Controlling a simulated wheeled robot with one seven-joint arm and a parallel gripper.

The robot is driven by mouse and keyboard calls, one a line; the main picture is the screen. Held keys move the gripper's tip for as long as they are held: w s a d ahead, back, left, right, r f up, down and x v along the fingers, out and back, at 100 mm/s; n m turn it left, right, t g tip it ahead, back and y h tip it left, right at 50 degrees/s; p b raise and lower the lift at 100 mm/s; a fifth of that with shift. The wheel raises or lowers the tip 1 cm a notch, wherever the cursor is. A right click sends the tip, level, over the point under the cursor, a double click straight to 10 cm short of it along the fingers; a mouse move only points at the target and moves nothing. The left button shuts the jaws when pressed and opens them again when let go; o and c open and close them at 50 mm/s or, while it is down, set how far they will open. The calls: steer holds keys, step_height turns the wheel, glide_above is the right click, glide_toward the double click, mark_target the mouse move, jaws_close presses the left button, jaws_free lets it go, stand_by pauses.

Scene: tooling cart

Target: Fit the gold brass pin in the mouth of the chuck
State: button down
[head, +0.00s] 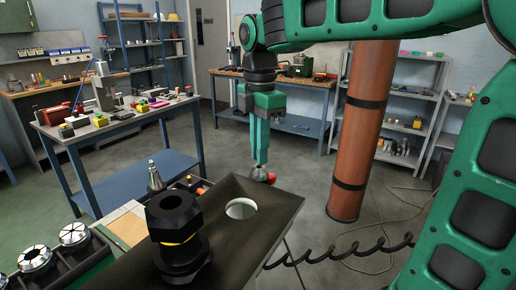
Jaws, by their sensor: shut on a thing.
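My gripper (262,160) points down at the middle of the head view, above the far edge of the dark cart top. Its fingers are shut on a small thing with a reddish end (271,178). Most of it is hidden or too small to make out, so I cannot tell whether it is the gold brass pin. No other gold pin stands out. A black chuck-like body (174,212) with hex collars and a yellow-gold band stands upright on the cart, front left of my gripper and apart from it.
The cart top (272,193) has a round pale opening (241,208) between the black body and my gripper. Silver slotted round parts (73,234) sit in a holder at left, near a tapered metal tool (155,177). A brown pillar (362,130) stands at right.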

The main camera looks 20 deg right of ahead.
steer(key=shift+f, duration=0.3)
stand_by(0.6)
steer(key=c, duration=1.7)
jaws_free()
step_height(320, 180, up, 11)
steer(key=shift+f, duration=0.15)
steer(key=s+d+f+m, duration=0.5)
steer(key=s+f+m, duration=0.2)
steer(key=f+m, duration=0.1)
steer(key=s+d+f+m, duration=0.6)
steer(key=s+f+m, duration=0.2)
steer(key=f+m, duration=0.1)
steer(key=s+d+f+m, duration=0.6)
steer(key=s+f+m, duration=0.2)
steer(key=m, duration=0.1)
steer(key=shift+s+d+f, duration=0.15)
steer(key=shift+d, duration=0.1)
